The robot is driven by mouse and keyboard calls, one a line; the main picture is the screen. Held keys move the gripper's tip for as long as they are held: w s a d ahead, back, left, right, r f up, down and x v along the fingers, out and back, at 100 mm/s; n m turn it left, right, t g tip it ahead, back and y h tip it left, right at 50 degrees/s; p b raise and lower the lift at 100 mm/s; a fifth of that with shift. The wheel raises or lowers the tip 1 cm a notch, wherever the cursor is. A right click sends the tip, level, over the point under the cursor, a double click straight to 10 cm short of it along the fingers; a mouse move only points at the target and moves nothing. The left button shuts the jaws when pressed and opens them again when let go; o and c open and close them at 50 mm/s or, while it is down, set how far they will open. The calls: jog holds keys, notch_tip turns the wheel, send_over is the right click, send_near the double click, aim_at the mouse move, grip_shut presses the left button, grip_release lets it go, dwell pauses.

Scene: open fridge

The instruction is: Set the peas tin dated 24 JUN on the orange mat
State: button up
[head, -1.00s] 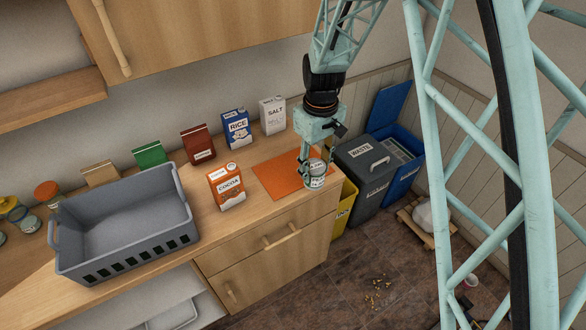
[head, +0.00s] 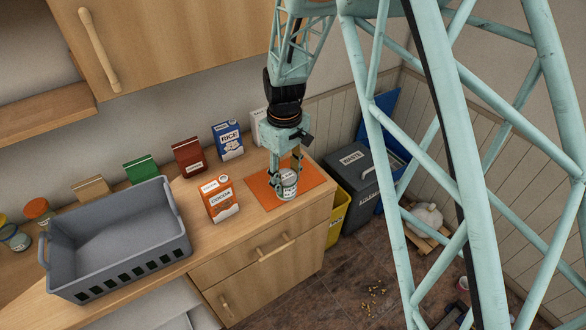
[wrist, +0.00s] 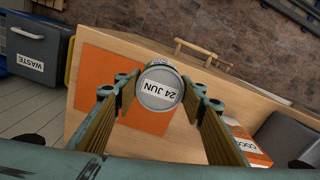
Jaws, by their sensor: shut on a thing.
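My gripper (head: 286,189) is shut on a small tin (head: 288,177), with one finger on each side. In the wrist view the tin's pale round lid (wrist: 159,89) carries a label reading 24 JUN. The tin is upright. The orange mat (head: 315,178) lies on the counter beneath it. In the head view the tin is over the mat's front part; in the wrist view (wrist: 100,62) it overlaps one edge of the mat. I cannot tell whether its base touches the mat. The tin's side print is too small to read.
A cocoa box (head: 221,200) stands just left of the mat. Rice (head: 228,141) and salt (head: 258,128) boxes stand behind. A grey crate (head: 118,268) fills the left of the counter. The counter's front edge is close to the mat; bins, including a waste bin (head: 352,178), stand right.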

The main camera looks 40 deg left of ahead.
jog(key=w+a+f, duration=0.1)
jog(key=w+a, duration=0.4)
jog(key=w, duration=0.9)
jog(key=shift+f+p, duration=0.2)
jog(key=shift+p, duration=0.15)
jog(key=shift+w+a, duration=0.1)
jog(key=shift+a, duration=0.05)
jog(key=shift+w+f, duration=0.15)
jog(key=shift+f, duration=1.65)
jog(key=shift+f, duration=0.1)
jog(key=o, duration=0.6)
jog(key=shift+f, duration=0.1)
jog(key=o, duration=0.5)
jog(key=shift+c, duration=0.2)
